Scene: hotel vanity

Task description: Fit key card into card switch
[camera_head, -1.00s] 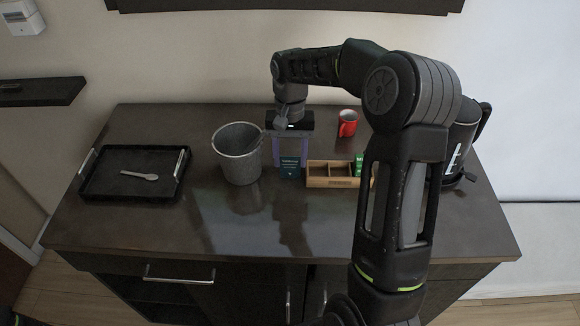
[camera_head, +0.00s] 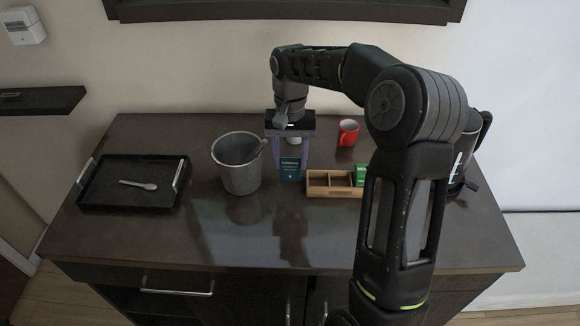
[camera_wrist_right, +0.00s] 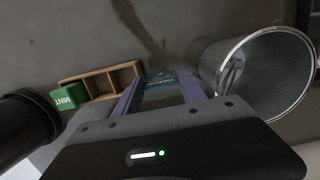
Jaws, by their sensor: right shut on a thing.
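The key card (camera_head: 290,169) is teal with pale print. My right gripper (camera_head: 291,161) points down and is shut on it, with a purple finger on each side. The card hangs upright, apparently a little above the counter, between the grey bucket and the wooden box. In the right wrist view the card (camera_wrist_right: 161,78) shows foreshortened between the fingers. A small white wall unit (camera_head: 26,27), seemingly the card switch, is on the wall at the far upper left, well away from the gripper. Its slot is too small to make out. My left gripper is out of view.
The grey bucket (camera_head: 237,170) stands just left of the gripper; the wooden box (camera_head: 333,190) with a green packet (camera_head: 360,174) is just right. A black tray (camera_head: 110,185) and wall shelf (camera_head: 40,100) are left.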

